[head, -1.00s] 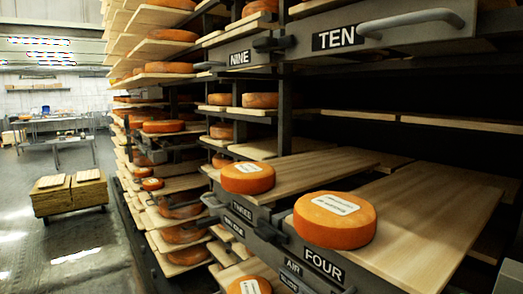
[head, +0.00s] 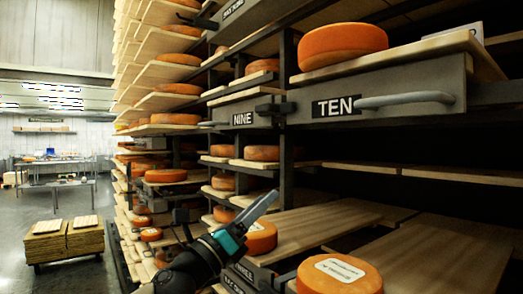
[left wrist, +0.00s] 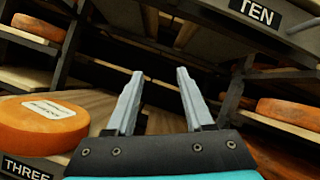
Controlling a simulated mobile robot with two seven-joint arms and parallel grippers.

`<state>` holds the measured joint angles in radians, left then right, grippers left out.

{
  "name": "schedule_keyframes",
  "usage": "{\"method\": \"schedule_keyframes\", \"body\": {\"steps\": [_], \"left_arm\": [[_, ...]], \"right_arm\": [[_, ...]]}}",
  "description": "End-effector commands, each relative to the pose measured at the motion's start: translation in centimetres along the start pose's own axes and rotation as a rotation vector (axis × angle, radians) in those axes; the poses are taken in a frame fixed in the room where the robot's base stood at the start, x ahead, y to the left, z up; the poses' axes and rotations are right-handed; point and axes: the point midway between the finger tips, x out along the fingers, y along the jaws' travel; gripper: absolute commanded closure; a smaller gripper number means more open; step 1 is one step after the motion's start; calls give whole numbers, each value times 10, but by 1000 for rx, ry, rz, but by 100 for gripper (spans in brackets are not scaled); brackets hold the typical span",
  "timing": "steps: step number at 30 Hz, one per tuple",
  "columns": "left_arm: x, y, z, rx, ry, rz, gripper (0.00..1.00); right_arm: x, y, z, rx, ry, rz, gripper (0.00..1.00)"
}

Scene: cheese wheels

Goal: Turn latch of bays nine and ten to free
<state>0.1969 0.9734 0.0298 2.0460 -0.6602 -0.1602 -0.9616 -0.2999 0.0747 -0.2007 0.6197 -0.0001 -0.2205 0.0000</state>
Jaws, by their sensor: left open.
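The bay signs NINE (head: 242,119) and TEN (head: 336,107) sit on grey drawer fronts in the head view. A dark latch (head: 275,108) sits at the post between them, its bar lying roughly level across the gap. My left gripper (head: 268,199) points up and right, below the latch and clear of it. In the left wrist view its two fingers (left wrist: 160,75) are apart with nothing between them. The TEN sign (left wrist: 257,12) shows at the top right there; I cannot make out the latch clearly. My right gripper is not in view.
A grey handle (head: 405,100) sticks out of the TEN front. Cheese wheels lie near my left gripper, one partly behind it (head: 262,237) and one at the lower right (head: 340,274). A loaded pallet cart (head: 64,242) stands at the left on open floor.

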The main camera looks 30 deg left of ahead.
Motion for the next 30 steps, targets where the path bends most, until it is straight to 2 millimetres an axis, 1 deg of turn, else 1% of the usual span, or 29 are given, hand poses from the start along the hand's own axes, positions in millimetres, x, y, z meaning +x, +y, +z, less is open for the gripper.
{"method": "schedule_keyframes", "body": {"steps": [1, 2, 3, 5, 6, 8, 9, 12, 15, 18, 21, 25, 30], "left_arm": [[12, -16, 27, 188, 9, -85, 48], [17, -25, 39, 304, 20, -134, 48], [22, -36, 55, 462, 36, -194, 48], [26, -51, 78, 702, 62, -273, 48], [27, -58, 93, 860, 83, -318, 48], [25, -66, 115, 1089, 119, -371, 48], [23, -68, 129, 1231, 147, -397, 48], [13, -70, 163, 1537, 225, -436, 48], [0, -67, 193, 1757, 302, -447, 48], [-10, -64, 212, 1891, 365, -449, 48], [-16, -62, 222, 1954, 399, -451, 48], [-12, -61, 222, 1970, 413, -453, 48], [4, -61, 214, 1966, 412, -456, 48]], "right_arm": [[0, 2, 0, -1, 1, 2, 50], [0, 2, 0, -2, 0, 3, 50], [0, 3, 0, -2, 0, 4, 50], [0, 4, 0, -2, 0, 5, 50], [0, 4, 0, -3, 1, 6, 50], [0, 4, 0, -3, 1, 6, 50], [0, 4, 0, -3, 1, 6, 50], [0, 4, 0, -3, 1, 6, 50], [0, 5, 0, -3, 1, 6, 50], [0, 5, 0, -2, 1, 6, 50], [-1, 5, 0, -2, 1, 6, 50], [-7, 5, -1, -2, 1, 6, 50], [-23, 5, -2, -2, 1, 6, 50]]}}
